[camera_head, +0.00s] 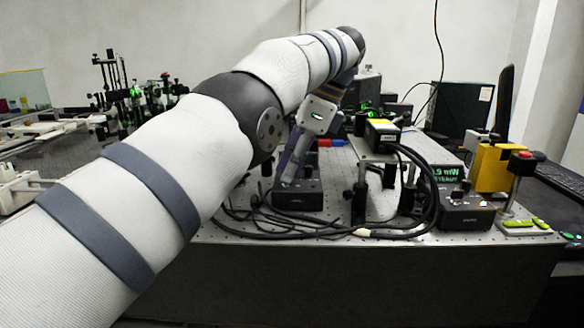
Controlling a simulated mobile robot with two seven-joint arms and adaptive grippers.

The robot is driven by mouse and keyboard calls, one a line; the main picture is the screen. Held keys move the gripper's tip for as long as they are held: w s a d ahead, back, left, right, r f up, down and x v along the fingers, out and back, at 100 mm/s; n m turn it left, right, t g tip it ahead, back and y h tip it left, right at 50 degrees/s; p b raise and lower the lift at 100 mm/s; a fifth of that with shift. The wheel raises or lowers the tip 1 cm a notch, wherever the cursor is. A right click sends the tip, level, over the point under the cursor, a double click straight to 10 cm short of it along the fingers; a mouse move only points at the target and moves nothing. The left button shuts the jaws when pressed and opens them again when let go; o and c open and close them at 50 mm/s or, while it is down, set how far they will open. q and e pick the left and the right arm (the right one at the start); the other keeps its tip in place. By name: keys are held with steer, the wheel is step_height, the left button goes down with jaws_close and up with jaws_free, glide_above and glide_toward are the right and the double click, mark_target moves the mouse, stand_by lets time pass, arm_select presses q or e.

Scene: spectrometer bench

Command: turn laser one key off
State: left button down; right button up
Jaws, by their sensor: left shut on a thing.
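My left arm comes in from the lower left and reaches over the bench. My left gripper (290,178) points down at the top of a small black control box (298,199) near the bench's front edge. Its fingers are shut on the key of that box. The key itself is hidden by the fingers, so its angle cannot be told. A second, similar black box (466,216) with a small lit lamp stands farther right. No label shows which laser each box belongs to. My right gripper is not in view.
Black cables (345,233) loop along the front of the perforated bench between the boxes. A raised optics stage (376,152) stands just right of my gripper. A power meter display (447,174), a yellow block (492,167) and a red-topped post (521,165) stand at right.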

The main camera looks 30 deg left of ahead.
arm_select(q)
steer(key=shift+f, duration=0.1)
stand_by(0.4)
steer(key=c, duration=1.5)
jaws_free()
